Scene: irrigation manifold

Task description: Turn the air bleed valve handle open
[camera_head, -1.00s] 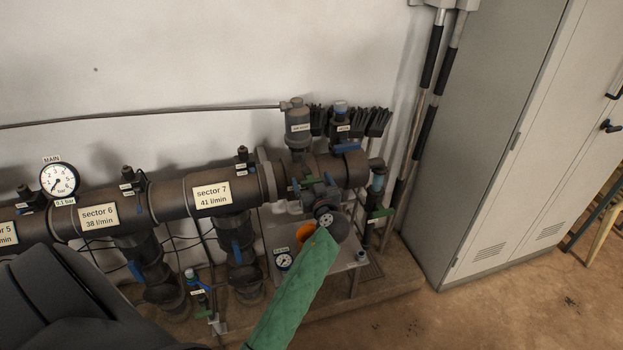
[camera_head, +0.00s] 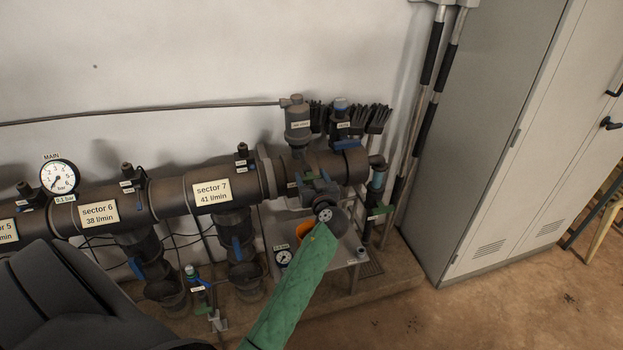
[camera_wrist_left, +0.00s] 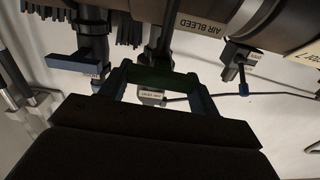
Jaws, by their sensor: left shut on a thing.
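The air bleed valve handle is a green bar (camera_wrist_left: 150,78) in the left wrist view, below the pipe with the upside-down AIR BLEED label (camera_wrist_left: 200,24). My left gripper (camera_wrist_left: 158,82) is shut on this handle, with a dark finger on either side of it. In the head view my left gripper (camera_head: 312,183) is at the right end of the manifold, below the grey air vent (camera_head: 298,125). My green-sleeved arm (camera_head: 292,285) reaches up to it, and the wrist hides most of the handle. My right gripper is not in view.
A blue lever (camera_wrist_left: 75,66) is close to the gripper in the wrist view. The manifold pipe (camera_head: 170,198) runs left, with the sector 7 label (camera_head: 212,190) on it. A small gauge (camera_head: 284,258) is below.

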